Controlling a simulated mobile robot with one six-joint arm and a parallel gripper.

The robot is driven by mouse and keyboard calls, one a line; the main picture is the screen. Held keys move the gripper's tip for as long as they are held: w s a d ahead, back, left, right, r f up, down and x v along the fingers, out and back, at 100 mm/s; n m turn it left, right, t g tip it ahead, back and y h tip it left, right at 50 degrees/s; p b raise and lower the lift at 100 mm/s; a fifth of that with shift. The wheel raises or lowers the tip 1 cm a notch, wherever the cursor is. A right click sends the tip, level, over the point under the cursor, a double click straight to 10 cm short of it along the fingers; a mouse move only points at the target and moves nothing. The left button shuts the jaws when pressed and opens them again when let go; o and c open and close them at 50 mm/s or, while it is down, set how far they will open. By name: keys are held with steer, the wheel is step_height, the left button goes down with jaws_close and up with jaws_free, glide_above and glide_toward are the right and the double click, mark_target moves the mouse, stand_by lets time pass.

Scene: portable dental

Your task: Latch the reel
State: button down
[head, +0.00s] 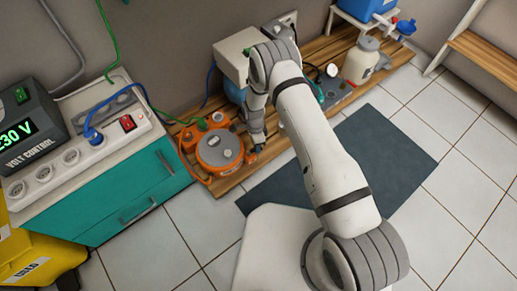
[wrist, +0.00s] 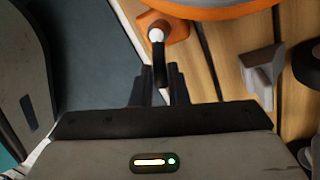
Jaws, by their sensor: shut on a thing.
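The reel (head: 218,148) is an orange unit with a grey round top, standing on the low wooden platform beside the teal cabinet. In the wrist view, part of its orange body (wrist: 222,12) shows at the top edge. A dark lever (wrist: 159,68) with a white end reaches down from an orange bracket on the reel. My gripper (wrist: 160,84) is shut on this lever, one dark finger on each side. In the head view, my gripper (head: 255,150) is at the reel's right side, small and partly hidden by my arm. I cannot tell whether the latch is engaged.
The wooden platform (head: 318,48) runs along the wall and carries several other devices. A teal cabinet (head: 135,198) with a socket strip (head: 75,152) and a voltage display (head: 30,128) stands at left. A dark mat (head: 385,150) lies on the tiled floor. A grey bracket (wrist: 262,75) stands right of my gripper.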

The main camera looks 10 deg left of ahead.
steer(key=shift+w+a+n+t+h+b, duration=0.2)
steer(key=shift+a+n+b, duration=0.1)
steer(key=shift+n, duration=0.75)
steer(key=shift+w+a+n+t+h+b, duration=0.1)
steer(key=shift+w+a+n+b, duration=0.15)
steer(key=shift+n, duration=0.8)
steer(key=shift+a, duration=0.1)
steer(key=c, duration=1.4)
jaws_free()
step_height(320, 180, up, 8)
steer(key=a+p, duration=0.1)
steer(key=p, duration=0.2)
steer(key=shift+w+f, duration=0.2)
steer(key=shift+w, duration=0.25)
